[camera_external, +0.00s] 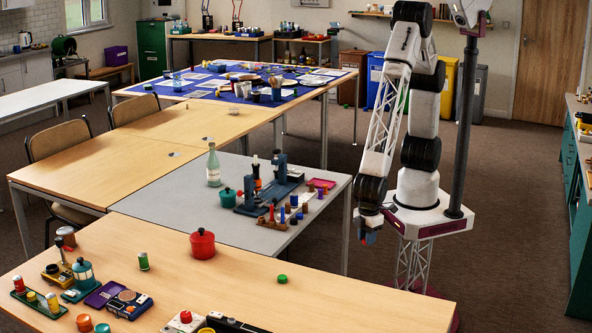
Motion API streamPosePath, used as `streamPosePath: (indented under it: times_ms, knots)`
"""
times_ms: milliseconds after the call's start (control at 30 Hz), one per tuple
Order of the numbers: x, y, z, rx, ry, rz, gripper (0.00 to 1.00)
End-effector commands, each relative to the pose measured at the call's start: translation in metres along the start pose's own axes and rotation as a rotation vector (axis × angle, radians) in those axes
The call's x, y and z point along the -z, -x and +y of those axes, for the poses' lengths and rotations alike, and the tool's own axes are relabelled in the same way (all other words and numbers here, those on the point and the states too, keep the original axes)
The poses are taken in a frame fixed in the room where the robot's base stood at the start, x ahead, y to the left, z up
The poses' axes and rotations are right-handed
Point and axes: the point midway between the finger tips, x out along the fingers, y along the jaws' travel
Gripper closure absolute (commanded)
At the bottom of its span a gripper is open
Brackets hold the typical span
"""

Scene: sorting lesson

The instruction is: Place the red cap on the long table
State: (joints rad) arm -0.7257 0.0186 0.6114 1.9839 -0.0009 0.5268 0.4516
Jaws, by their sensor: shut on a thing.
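My gripper (369,237) hangs at the end of my arm, pointing down, just off the right side of the grey-topped table (172,196). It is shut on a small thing. The long wooden table (345,303) runs across the front, below and left of my gripper. A small green cap (282,279) lies on it, with a red lidded pot (202,243) further left.
The front table's left part holds a green lantern (82,277), a game device (130,304) and several jars. Its right part is clear. The grey table bears a bottle (213,166), a teal pot (228,197) and a blue microscope-like device (270,186).

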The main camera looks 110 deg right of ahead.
Motion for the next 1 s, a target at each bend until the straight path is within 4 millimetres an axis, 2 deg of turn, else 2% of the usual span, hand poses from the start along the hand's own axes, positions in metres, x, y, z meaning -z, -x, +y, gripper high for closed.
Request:
streamPosePath:
  times_ms: [33, 600, 800, 1000]
  knots:
    - [-0.001, -0.001, -0.013, 0.0, 0.025, 0.0, 0.95]
    - [-0.023, -0.004, -0.134, 0.0, 0.283, 0.0, 0.95]
    - [-0.031, -0.004, -0.159, -0.001, 0.336, -0.001, 0.95]
    - [-0.034, -0.005, -0.169, -0.001, 0.356, -0.001, 0.95]
